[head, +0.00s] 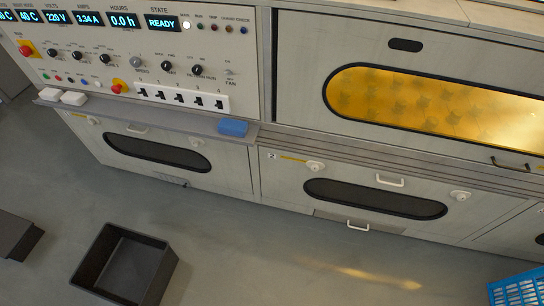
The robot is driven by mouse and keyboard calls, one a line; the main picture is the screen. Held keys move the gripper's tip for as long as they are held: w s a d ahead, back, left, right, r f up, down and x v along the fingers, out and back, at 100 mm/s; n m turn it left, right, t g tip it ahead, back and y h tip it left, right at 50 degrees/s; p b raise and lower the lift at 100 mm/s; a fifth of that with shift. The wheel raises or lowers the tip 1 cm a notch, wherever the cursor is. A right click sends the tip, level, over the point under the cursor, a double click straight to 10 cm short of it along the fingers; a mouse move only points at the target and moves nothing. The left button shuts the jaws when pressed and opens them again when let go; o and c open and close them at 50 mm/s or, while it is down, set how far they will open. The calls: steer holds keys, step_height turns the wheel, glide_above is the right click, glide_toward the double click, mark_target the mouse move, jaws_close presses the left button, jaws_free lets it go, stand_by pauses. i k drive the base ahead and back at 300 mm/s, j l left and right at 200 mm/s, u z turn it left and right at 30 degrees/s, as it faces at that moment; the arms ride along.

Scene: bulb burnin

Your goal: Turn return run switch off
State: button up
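The control panel (120,48) fills the upper left of the head view, tilted in the picture. A black rotary switch (197,70) sits right of centre on it; the small label below it seems to read "RETURN RUN". Its pointer direction is too small to tell. Another black knob (166,67) and a grey speed knob (136,62) are to its left, and a small fan switch (228,71) is to its right. Displays (162,22) above read "0.0 h" and "READY". My gripper is not in view.
A dark open bin (125,264) stands on otherwise mostly clear floor.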

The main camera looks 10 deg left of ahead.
mark_target(197, 70)
steer(key=u, duration=1.25)
